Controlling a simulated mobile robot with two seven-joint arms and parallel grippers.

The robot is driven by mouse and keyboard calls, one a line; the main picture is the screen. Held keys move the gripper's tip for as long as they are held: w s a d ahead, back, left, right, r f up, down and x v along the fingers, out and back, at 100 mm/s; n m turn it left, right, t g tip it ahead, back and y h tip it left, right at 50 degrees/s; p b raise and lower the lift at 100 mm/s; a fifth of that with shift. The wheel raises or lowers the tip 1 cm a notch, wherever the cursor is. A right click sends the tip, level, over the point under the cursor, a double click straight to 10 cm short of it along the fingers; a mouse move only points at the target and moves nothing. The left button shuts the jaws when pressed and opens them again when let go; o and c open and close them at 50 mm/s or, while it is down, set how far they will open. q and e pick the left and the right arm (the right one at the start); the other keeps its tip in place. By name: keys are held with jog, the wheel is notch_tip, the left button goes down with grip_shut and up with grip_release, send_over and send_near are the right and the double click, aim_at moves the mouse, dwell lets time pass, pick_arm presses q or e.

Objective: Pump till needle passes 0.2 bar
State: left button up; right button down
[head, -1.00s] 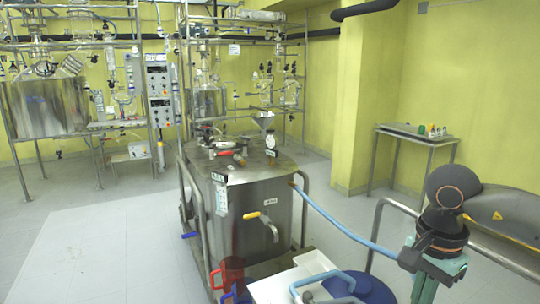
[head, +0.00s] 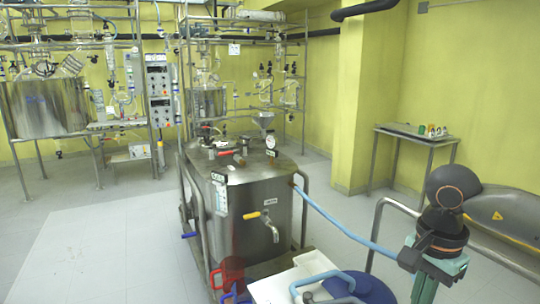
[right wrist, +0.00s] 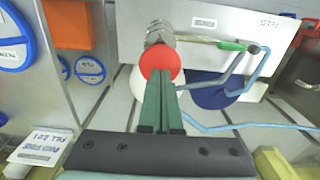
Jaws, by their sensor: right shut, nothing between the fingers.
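A small white dial gauge (head: 271,142) stands on the lid of the steel vessel (head: 240,205) in the head view. Its needle is too small to read there. In the right wrist view, my right gripper (right wrist: 161,85) is shut and empty, its green fingers pointing at a round red knob (right wrist: 160,62). The fingertips overlap the knob's lower edge in the picture; I cannot tell whether they touch it. The knob sits on a metal fitting. My right arm is at the lower right of the head view. My left gripper is out of view.
A blue hose (head: 345,232) runs from the vessel towards the lower right. A green-handled lever (right wrist: 232,45) and blue tubing (right wrist: 250,126) lie near the knob. A yellow-handled tap (head: 263,219) juts from the vessel. Floor at the left is clear.

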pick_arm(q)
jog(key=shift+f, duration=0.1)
pick_arm(e)
jog(key=shift+f, duration=0.1)
jog(key=shift+f+b, duration=0.65)
jog(key=shift+f, duration=0.1)
jog(key=shift+f+b, duration=0.5)
jog(key=shift+f, duration=0.15)
jog(key=shift+f+b, duration=0.6)
jog(key=shift+f, duration=0.15)
jog(key=shift+f+b, duration=0.65)
jog(key=shift+f, duration=0.3)
jog(key=shift+r, duration=0.15)
jog(key=shift+r+p, duration=0.3)
jog(key=shift+p, duration=0.05)
notch_tip(320, 180, up, 6)
jog(key=p, duration=0.4)
jog(key=shift+f, duration=0.15)
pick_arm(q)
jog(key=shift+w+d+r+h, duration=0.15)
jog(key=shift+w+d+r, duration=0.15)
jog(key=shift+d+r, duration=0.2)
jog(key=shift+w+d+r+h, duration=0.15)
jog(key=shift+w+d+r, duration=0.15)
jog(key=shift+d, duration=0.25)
